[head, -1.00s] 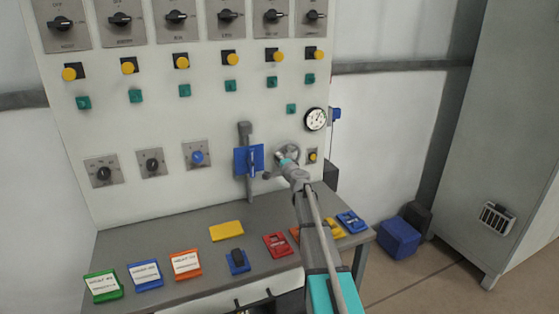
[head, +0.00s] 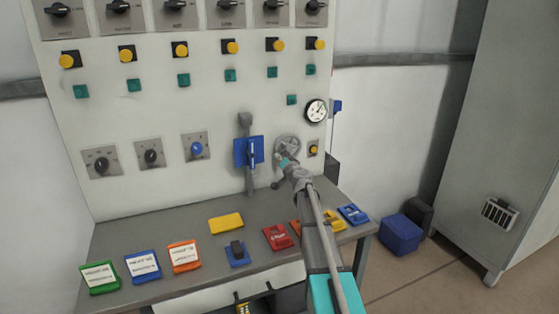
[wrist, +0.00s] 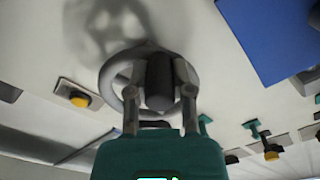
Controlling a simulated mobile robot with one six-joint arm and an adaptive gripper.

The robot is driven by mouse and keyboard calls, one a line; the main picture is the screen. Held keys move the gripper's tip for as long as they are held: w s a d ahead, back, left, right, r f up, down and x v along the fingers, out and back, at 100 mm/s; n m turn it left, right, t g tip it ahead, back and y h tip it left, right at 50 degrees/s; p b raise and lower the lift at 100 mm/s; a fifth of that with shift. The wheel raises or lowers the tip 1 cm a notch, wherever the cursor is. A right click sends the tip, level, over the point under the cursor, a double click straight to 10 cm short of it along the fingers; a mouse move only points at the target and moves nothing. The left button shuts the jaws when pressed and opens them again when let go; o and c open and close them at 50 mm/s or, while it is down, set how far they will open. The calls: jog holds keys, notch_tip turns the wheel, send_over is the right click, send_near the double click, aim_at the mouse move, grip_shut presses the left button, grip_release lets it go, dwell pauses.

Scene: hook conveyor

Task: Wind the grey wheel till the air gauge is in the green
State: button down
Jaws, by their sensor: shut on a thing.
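The grey wheel (head: 288,144) is mounted on the white panel, low and right of the blue-plated lever. My gripper (head: 284,162) is at the wheel's lower left in the head view and partly covers it. In the wrist view, my gripper's two fingers (wrist: 160,98) are shut on the dark handle knob of the wheel (wrist: 107,83), one finger on each side. The air gauge (head: 316,110) is a round white dial with a black rim, up and right of the wheel. Its needle and any green zone are too small to read.
A blue plate with a lever (head: 242,152) stands close left of the wheel. A small yellow button (head: 313,149) is close right. The grey bench (head: 200,220) below holds several coloured tags and blocks. A blue bin (head: 400,234) sits on the floor at right.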

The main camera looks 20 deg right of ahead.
dwell(0.3)
jog(key=c, duration=0.5)
grip_release()
jog(key=s, duration=1.2)
jog(key=shift+d, duration=0.2)
